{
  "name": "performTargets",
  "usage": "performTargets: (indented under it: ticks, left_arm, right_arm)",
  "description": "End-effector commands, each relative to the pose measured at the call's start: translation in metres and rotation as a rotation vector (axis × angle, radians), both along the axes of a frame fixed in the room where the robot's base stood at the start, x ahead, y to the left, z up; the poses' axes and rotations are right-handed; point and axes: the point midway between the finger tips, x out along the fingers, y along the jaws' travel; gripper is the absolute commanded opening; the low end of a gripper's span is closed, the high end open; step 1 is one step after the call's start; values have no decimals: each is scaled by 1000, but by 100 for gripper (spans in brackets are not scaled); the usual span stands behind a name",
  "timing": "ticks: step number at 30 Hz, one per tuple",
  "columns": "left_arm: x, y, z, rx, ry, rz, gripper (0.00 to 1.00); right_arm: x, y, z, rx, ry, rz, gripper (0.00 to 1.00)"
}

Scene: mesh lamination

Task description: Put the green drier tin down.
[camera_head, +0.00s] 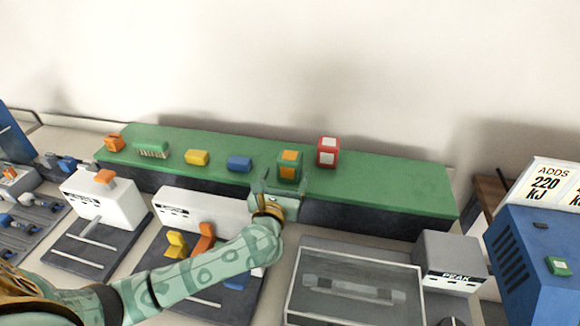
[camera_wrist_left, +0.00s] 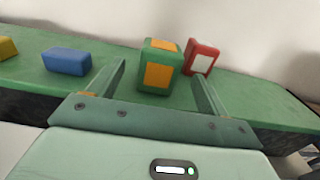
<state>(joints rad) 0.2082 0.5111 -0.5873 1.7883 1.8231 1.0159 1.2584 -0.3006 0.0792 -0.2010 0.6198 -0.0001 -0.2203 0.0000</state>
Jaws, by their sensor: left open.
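The green drier tin (camera_head: 289,167), a green block with orange panels, stands upright on the green shelf (camera_head: 390,184). My left gripper (camera_head: 284,184) is open just in front of it. In the left wrist view the tin (camera_wrist_left: 159,68) stands beyond and between the two spread fingers (camera_wrist_left: 160,82), with green shelf surface visible on both sides, so neither finger appears to touch it. My right gripper is in neither view.
A red tin (camera_head: 328,152) stands close behind the green one, to its right. A blue block (camera_head: 239,163), a yellow block (camera_head: 197,157), a green brush (camera_head: 151,149) and an orange item (camera_head: 114,143) sit leftward. The shelf's right part is clear.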

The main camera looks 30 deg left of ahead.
Motion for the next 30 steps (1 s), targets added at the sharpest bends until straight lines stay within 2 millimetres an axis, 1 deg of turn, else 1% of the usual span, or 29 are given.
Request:
performTargets:
  ticks: [1,3,6,9,15,17,18,21,22,23,30]
  left_arm:
    - [9,3,-2,2,-3,1,78]
    - [21,5,-4,2,-1,1,78]
    - [34,8,-4,1,-1,1,78]
    - [40,10,-4,1,-1,0,78]
    - [40,10,-3,1,-1,0,78]
    - [40,10,-3,1,-1,0,62]
    - [40,10,-3,1,-1,0,50]
    - [40,10,-3,1,-1,0,24]
    - [40,10,-3,1,0,0,24]
    - [40,10,-3,1,-2,0,20]
    - [40,10,-1,1,-2,0,20]
  right_arm:
    - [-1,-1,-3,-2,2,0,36]
    - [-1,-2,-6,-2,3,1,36]
    - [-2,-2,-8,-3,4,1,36]
    - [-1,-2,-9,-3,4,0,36]
    - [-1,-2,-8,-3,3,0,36]
    - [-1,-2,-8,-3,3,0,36]
    - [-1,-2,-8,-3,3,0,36]
    - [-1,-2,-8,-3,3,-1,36]
    - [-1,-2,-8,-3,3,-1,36]
    - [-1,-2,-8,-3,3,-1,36]
    - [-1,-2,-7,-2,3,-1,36]
